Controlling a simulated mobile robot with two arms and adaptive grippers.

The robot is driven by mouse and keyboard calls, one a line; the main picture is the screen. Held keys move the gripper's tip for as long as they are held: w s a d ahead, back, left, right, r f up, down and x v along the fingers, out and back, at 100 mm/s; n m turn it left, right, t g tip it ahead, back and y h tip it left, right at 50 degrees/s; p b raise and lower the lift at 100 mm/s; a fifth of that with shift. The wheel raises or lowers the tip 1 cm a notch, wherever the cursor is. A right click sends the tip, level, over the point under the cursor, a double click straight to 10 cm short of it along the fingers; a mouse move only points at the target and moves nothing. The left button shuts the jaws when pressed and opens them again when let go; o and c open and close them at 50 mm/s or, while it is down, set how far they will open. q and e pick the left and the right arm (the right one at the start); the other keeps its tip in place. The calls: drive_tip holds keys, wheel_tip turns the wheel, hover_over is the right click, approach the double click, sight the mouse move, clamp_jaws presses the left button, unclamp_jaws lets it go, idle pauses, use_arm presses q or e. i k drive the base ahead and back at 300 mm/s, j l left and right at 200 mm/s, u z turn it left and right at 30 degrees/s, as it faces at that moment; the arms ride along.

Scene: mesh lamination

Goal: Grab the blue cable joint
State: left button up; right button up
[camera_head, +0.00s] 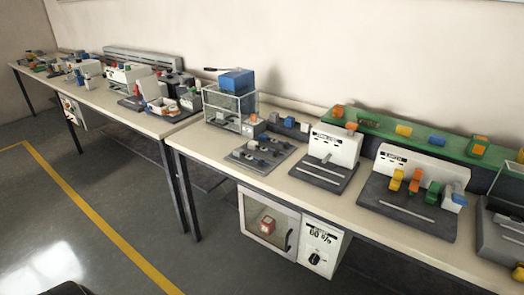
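I cannot tell for sure which thing is the blue cable joint. A small blue and white piece (453,197) stands at the right end of a row of coloured pieces on a dark station base at the right. Another small bluish piece (289,122) sits toward the back of the near table, left of the white station. Neither of my grippers shows clearly, and none of these pieces is seen held.
The near table (285,185) holds a grey plate (262,152) with dark parts, a white station (335,146) and a green rail (395,128) along the back. A cabinet (268,222) hangs underneath. A cluttered second table (125,112) stands left. The floor in front is clear.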

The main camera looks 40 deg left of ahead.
sight(263, 138)
drive_tip(key=u, duration=0.35)
drive_tip(key=i+j+u, duration=0.15)
drive_tip(key=u, duration=0.3)
drive_tip(key=i+j+u, duration=0.15)
drive_tip(key=j+u, duration=0.25)
drive_tip(key=i+j+u, duration=0.1)
drive_tip(key=u, duration=0.35)
drive_tip(key=i, duration=0.1)
